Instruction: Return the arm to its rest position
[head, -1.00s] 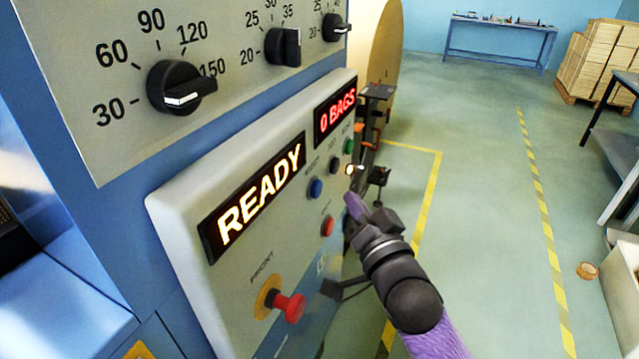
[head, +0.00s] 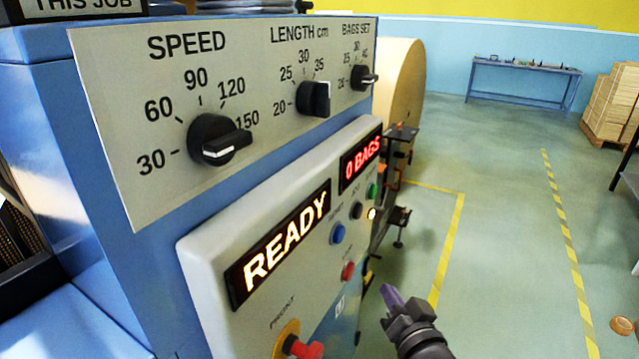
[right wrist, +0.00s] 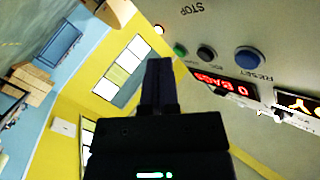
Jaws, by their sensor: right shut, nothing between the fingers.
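My right gripper (head: 392,299) is at the lower middle of the head view, in front of the right edge of the machine's control panel (head: 205,268). Its purple-tipped fingers are shut with nothing between them, and it looks apart from the panel. In the right wrist view the shut fingers (right wrist: 158,82) point up at the centre, with panel buttons to their right. The panel displays read READY (head: 286,247) and 0 BAGS (head: 361,164). My left gripper is in neither view.
Above the panel are the speed knob (head: 217,140), length knob (head: 314,99) and bags knob (head: 363,77). A red front stop button (head: 304,347) juts out low on the panel. A large kraft roll (head: 402,85) stands behind. The floor to the right is open, with yellow lines.

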